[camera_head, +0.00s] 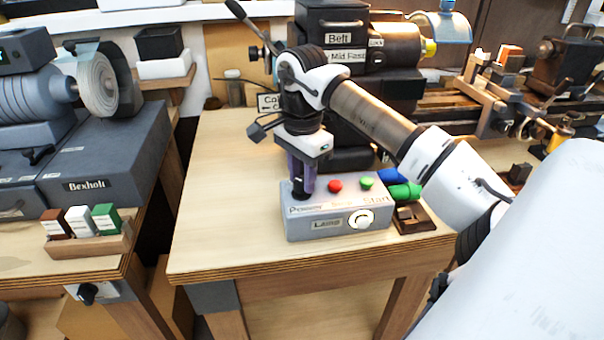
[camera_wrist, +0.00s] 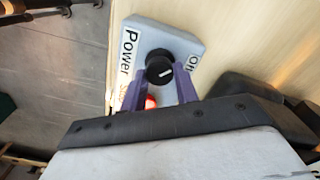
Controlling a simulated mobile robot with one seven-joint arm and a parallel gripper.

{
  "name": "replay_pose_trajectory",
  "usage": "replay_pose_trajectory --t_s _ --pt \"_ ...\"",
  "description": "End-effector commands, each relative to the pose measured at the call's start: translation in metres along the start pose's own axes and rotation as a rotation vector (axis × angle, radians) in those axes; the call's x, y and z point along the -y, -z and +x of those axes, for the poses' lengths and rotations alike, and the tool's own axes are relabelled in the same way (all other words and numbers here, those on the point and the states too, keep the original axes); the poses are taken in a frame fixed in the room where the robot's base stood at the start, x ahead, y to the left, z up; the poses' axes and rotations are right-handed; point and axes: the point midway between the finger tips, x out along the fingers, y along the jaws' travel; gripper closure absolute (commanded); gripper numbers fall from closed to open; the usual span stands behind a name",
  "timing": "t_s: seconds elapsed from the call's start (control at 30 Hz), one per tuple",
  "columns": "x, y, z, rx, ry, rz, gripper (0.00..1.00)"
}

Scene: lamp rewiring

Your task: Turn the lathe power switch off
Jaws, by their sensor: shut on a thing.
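The lathe's grey control box (camera_head: 300,228) sits near the front of the wooden bench, with a red stop button (camera_head: 335,186), a green start button (camera_head: 367,183) and the word Power at its left end. My gripper (camera_head: 301,190) points down over that left end. In the wrist view, the black power switch knob (camera_wrist: 159,67) with a white pointer line stands between the two purple fingers of my gripper (camera_wrist: 166,84). The fingers are shut on the knob. The pointer slants toward the lettering at the box's right edge, which is partly cut off.
The lathe (camera_head: 375,50) stands behind the box. A grey Bexholt machine (camera_head: 95,160) is on the left bench. The bench top left of the box is clear.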

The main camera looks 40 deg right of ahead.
Motion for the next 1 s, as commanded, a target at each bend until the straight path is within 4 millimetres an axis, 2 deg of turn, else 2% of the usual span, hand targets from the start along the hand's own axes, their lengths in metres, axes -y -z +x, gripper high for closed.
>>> replay_pose_trajectory --t_s 0.33,0.37,0.5,0.83,1.0 --pt "0.000 0.000 -0.001 -0.001 0.002 -0.004 0.93" --pt "0.000 0.000 -0.001 -0.001 0.001 -0.004 0.66" --pt "0.000 0.000 0.000 -0.001 0.001 -0.004 0.48" --pt "0.000 0.000 -0.003 -0.001 0.001 -0.002 0.48" --pt "0.001 0.000 -0.024 -0.003 0.001 -0.002 0.48"
